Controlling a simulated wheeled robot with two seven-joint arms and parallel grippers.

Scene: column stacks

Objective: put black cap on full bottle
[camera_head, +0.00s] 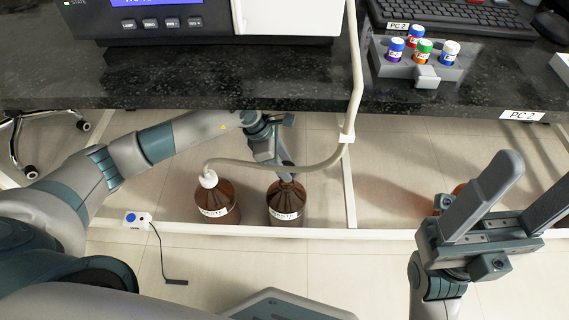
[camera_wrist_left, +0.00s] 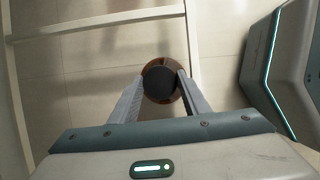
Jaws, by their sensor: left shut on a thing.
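Two brown bottles with white labels stand on the floor below the bench in the head view. The left bottle (camera_head: 216,205) has a white cap with a hose running into it. My left gripper (camera_head: 285,173) reaches down to the top of the right bottle (camera_head: 286,206). In the left wrist view, my left gripper (camera_wrist_left: 160,84) is shut on the black cap (camera_wrist_left: 159,83), which lies over the brown bottle (camera_wrist_left: 174,60). Whether the cap is seated on the neck cannot be told. My right gripper (camera_head: 512,200) is open and empty, at the right.
A dark bench (camera_head: 200,80) with an instrument (camera_head: 200,18) and a rack of small vials (camera_head: 420,60) overhangs the bottles. A white frame bar (camera_head: 330,234) runs along the floor in front. A brownish thing (camera_head: 459,189) is mostly hidden behind my right gripper.

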